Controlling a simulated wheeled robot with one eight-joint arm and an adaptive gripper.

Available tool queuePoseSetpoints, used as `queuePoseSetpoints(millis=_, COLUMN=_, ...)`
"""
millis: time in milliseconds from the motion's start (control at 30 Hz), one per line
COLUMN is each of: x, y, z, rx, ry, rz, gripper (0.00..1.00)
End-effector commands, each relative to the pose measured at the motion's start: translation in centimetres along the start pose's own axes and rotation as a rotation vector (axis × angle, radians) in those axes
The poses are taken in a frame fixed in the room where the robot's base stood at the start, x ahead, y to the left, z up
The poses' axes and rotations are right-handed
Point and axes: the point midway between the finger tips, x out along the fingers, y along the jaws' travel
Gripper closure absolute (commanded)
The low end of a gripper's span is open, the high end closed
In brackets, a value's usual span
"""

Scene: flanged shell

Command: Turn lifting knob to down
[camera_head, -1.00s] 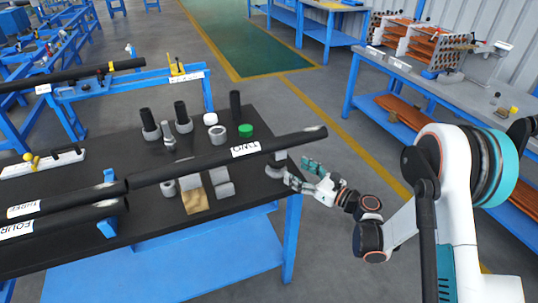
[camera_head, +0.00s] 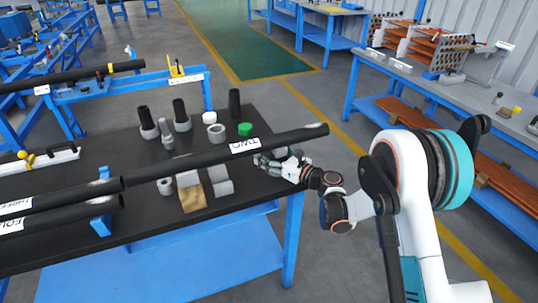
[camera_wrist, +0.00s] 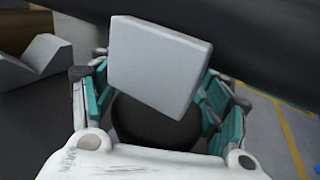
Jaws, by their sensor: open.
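My gripper (camera_head: 268,160) is at the right end of the black table, under the pipe labelled TWO (camera_head: 200,158). In the wrist view my gripper (camera_wrist: 158,95) is open, with teal finger pads on both sides of a light grey block (camera_wrist: 158,65). A dark round part (camera_wrist: 150,128), possibly the lifting knob, sits below the block between the fingers. Contact with the fingers cannot be told. In the head view my gripper hides the support at that spot, so the knob's setting is not visible.
The dark pipe (camera_wrist: 250,35) crosses close above the fingers. Grey V-blocks (camera_head: 220,181) and a tan block (camera_head: 193,197) stand left of my gripper. A green cap (camera_head: 245,129) and several fittings stand behind the pipe.

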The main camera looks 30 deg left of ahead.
Motion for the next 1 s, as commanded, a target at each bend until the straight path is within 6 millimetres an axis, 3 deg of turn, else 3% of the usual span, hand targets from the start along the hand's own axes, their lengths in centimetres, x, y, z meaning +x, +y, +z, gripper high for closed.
queuePoseSetpoints(millis=167, x=-0.01, y=0.0, z=0.02, rx=0.0, ry=0.0, rz=0.0, gripper=0.31)
queuePoseSetpoints(millis=333, x=-0.02, y=0.0, z=0.01, rx=0.0, ry=0.0, rz=0.0, gripper=0.7)
queuePoseSetpoints(millis=367, x=-0.02, y=0.0, z=0.01, rx=0.0, ry=0.0, rz=0.0, gripper=0.71)
queuePoseSetpoints(millis=1000, x=-0.12, y=0.74, z=-0.02, rx=0.0, ry=0.0, rz=0.216, gripper=0.74)
